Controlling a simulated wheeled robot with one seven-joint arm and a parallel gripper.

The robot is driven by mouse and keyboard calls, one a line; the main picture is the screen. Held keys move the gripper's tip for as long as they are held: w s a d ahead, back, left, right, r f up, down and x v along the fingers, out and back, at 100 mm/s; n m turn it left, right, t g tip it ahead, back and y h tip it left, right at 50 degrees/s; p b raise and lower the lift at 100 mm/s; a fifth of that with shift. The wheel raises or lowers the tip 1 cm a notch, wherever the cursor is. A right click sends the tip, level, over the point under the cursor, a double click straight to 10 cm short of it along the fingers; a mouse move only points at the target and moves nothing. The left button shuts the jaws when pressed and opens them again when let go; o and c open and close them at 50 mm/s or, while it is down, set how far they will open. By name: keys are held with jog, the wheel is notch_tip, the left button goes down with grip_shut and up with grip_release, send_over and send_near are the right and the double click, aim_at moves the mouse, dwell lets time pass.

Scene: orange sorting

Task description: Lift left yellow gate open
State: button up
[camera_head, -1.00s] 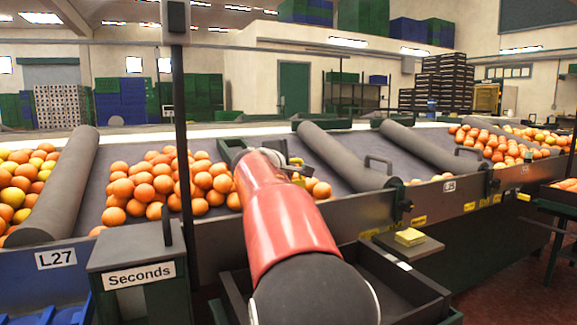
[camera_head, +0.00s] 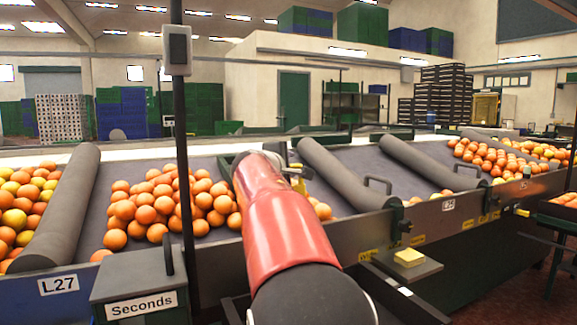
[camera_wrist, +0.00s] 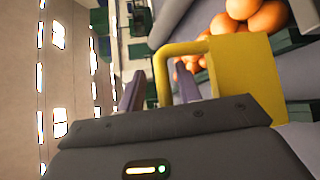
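A yellow gate (camera_wrist: 245,75) with a looped yellow handle (camera_wrist: 182,48) fills the upper middle of the wrist view. My gripper (camera_wrist: 160,90) has its two purple-grey fingers spread, with the handle's bar in the gap between them. Gaps show on both sides of the bar, and whether either finger touches it I cannot tell. In the head view my red arm reaches over the conveyor's front rail and hides most of my gripper and the gate.
Oranges (camera_head: 150,205) lie on the sloping grey lane left of my arm. Grey rollers (camera_head: 345,175) divide the lanes. A dark post (camera_head: 182,150) stands close in front at left. A "Seconds" bin (camera_head: 140,285) and a small stand with a yellow pad (camera_head: 409,257) are nearby.

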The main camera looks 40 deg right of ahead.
jog(key=f+b+v, duration=0.1)
jog(key=v, duration=0.6)
jog(key=shift+s+a+r+b, duration=0.2)
jog(key=shift+a+r+b, duration=0.15)
jog(key=shift+r, duration=0.15)
